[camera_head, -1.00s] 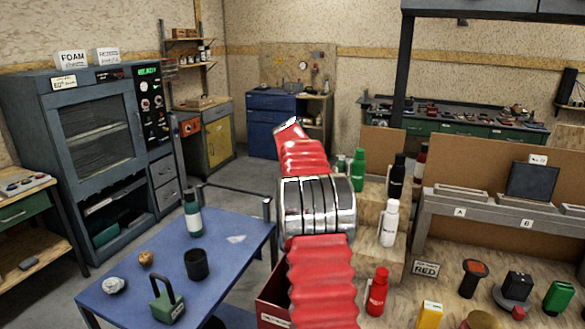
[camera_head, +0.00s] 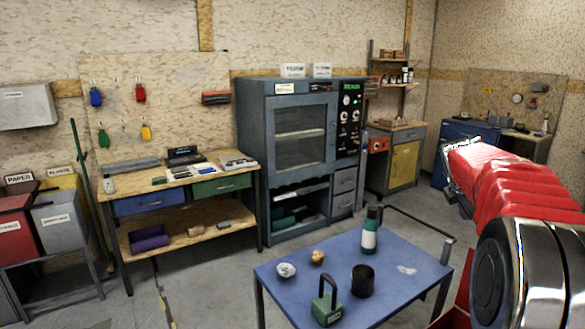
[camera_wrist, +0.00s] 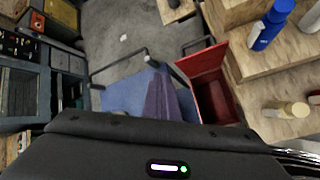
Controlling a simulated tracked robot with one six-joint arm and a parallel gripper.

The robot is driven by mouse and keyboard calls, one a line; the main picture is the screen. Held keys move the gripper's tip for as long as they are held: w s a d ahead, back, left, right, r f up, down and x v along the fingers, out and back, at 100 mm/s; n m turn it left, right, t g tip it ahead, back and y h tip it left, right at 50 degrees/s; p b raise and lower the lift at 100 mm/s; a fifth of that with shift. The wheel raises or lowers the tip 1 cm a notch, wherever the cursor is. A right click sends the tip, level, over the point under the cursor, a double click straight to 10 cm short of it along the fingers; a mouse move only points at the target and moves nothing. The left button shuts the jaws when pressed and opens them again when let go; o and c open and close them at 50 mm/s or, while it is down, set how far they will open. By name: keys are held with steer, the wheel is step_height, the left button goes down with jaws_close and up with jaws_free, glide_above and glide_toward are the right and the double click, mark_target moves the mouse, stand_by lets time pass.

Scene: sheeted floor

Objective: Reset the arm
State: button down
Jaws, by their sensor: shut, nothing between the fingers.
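My arm enters the head view from the right, with red ribbed sleeves (camera_head: 525,190) and a chrome joint (camera_head: 545,270). It reaches away from the camera, to the right of the blue table (camera_head: 335,290). In the wrist view, the dark casing of my gripper (camera_wrist: 165,135) fills the bottom edge, with a small lit indicator. My gripper is shut and holds nothing.
The blue table holds a dark green bottle (camera_head: 370,232), a black cup (camera_head: 362,281), a green weight-like block (camera_head: 326,303) and crumpled bits. A red open bin (camera_wrist: 210,90) stands beside it. A grey cabinet (camera_head: 300,150) and workbench (camera_head: 180,195) line the wall; floor between is clear.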

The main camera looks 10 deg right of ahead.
steer(key=s+a+m+y, duration=0.1)
steer(key=s+a+m, duration=0.25)
steer(key=a, duration=0.45)
steer(key=s+a+m+t+y, duration=0.1)
steer(key=s+a+m, duration=0.1)
steer(key=s+a, duration=0.45)
steer(key=s+a+m+y, duration=0.2)
steer(key=a+m, duration=0.1)
steer(key=a, duration=0.7)
steer(key=s+a+f+m+y, duration=0.1)
steer(key=s+a+f+m, duration=0.3)
steer(key=s+a, duration=0.3)
steer(key=s+a+f+m+y, duration=0.1)
steer(key=s+a+f+m, duration=0.3)
steer(key=s, duration=0.7)
steer(key=a+f, duration=0.2)
steer(key=a, duration=0.2)
steer(key=shift+a+y, duration=0.3)
steer(key=shift+y, duration=0.1)
